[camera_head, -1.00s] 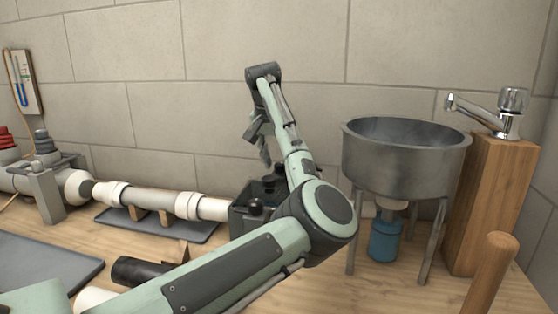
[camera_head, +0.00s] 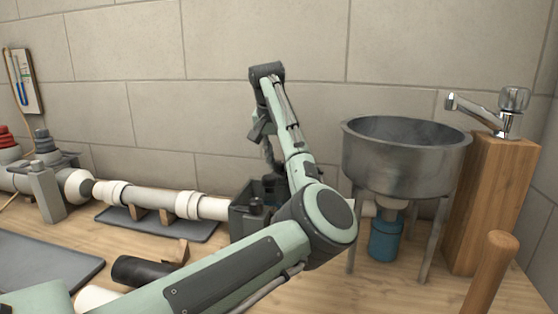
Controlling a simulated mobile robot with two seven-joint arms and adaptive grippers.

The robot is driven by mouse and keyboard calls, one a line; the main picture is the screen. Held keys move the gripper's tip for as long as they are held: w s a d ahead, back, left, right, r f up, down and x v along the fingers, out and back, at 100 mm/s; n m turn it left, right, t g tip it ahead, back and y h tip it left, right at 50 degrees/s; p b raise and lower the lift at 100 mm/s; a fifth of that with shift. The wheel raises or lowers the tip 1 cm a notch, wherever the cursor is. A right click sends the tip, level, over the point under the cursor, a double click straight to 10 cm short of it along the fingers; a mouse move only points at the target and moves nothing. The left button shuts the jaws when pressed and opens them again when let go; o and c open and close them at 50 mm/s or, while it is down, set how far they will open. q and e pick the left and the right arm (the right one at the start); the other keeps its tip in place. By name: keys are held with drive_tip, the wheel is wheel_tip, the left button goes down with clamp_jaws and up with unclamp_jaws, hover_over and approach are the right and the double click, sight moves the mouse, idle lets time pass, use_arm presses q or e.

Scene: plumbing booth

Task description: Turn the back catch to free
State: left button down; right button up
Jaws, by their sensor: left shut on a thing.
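A dark grey box-shaped coupling (camera_head: 242,222) stands at the right end of the white pipe. A dark knob-like catch (camera_head: 256,205) shows on its near side. The back catch is mostly hidden behind my arm, so how it is turned cannot be seen. My left gripper (camera_head: 271,160) points down over the back part of the coupling, partly covered by my own arm. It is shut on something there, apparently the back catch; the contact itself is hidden. My right gripper is not in view.
The white pipe (camera_head: 150,197) runs left on wooden supports over a dark tray (camera_head: 170,228). A metal sink (camera_head: 395,158) on legs stands right of my arm, with a blue container (camera_head: 385,238) below. A wooden post (camera_head: 490,272) stands front right. The wall is close behind.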

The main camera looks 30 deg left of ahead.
use_arm(q)
drive_tip(key=n, duration=0.2)
drive_tip(key=n+y, duration=0.1)
drive_tip(key=n, duration=0.2)
drive_tip(key=shift+d+g+y, duration=0.1)
drive_tip(key=shift+g+y, duration=0.2)
drive_tip(key=shift+g, duration=0.1)
drive_tip(key=shift+w+d+n+g+y, duration=0.1)
drive_tip(key=shift+n+g+y, duration=0.25)
drive_tip(key=shift+n, duration=0.75)
drive_tip(key=shift+w+n+g+y, duration=0.1)
drive_tip(key=shift+n+g+y, duration=0.2)
drive_tip(key=shift+n, duration=0.8)
drive_tip(key=shift+r, duration=0.1)
drive_tip(key=c, duration=1.3)
unclamp_jaws()
drive_tip(key=shift+o, duration=0.2)
drive_tip(key=v, duration=1.2)
